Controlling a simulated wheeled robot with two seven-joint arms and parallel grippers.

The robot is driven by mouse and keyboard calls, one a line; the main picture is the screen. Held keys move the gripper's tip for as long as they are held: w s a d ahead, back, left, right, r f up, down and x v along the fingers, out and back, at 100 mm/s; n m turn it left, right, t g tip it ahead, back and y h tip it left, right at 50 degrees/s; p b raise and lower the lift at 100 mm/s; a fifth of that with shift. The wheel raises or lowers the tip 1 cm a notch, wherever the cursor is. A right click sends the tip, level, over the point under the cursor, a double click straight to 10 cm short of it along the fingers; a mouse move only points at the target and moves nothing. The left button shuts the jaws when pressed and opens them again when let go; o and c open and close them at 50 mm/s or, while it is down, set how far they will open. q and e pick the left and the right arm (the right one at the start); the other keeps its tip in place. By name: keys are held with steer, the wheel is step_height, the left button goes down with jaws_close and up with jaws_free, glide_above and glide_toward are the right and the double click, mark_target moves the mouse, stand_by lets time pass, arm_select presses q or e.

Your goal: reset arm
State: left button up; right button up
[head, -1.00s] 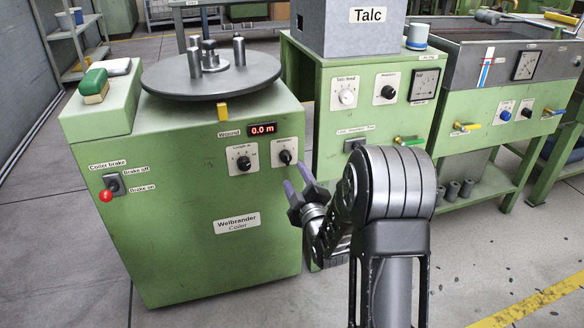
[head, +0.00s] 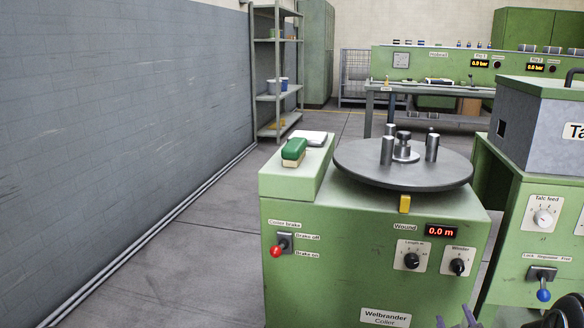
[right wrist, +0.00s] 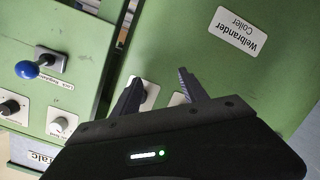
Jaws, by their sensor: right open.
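My right gripper (head: 455,318) shows at the bottom edge of the head view, in front of the coiler's lower right front; most of its arm is cut off. In the right wrist view its two dark fingers (right wrist: 158,92) are spread with nothing between them, facing the green coiler front. The green Welbrander coiler (head: 345,270) carries a dark round turntable (head: 400,172) with metal posts. Its red-knobbed brake lever (head: 280,247) points down toward "Brake on". Its display (head: 441,231) reads 0.0 m. My left gripper is not in view.
The talc unit (head: 520,225) stands close at right, with a blue-knobbed lever (head: 542,284), also in the right wrist view (right wrist: 40,67). A green-topped brush (head: 294,151) lies on the coiler's side ledge. Open floor (head: 190,270) lies left, beside a grey wall (head: 120,130).

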steer(key=s+a+f+m+g+y, duration=0.2)
steer(key=s+a+f+g+y, duration=0.15)
steer(key=a+f, duration=0.6)
steer(key=s+a+f+m+g+y, duration=0.2)
steer(key=s+a+f+g, duration=0.2)
steer(key=a+f, duration=0.55)
steer(key=s+a+f+m+g+y, duration=0.1)
steer(key=s+a+f+g+y, duration=0.15)
steer(key=s+a+f, duration=0.55)
steer(key=s+a+f+g+y, duration=0.1)
steer(key=s+a+f+g, duration=0.25)
steer(key=s+a, duration=0.65)
arm_select(q)
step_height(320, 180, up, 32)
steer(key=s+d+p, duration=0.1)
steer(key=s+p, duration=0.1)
steer(key=p, duration=2.9)
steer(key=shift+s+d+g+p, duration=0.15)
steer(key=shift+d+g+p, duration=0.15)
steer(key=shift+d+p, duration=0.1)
arm_select(e)
step_height(320, 180, up, 32)
steer(key=s, duration=0.3)
steer(key=shift+a+y, duration=0.2)
steer(key=shift+y, duration=0.2)
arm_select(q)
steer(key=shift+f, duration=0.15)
arm_select(e)
steer(key=shift+w+f+g, duration=0.1)
steer(key=shift+g, duration=0.15)
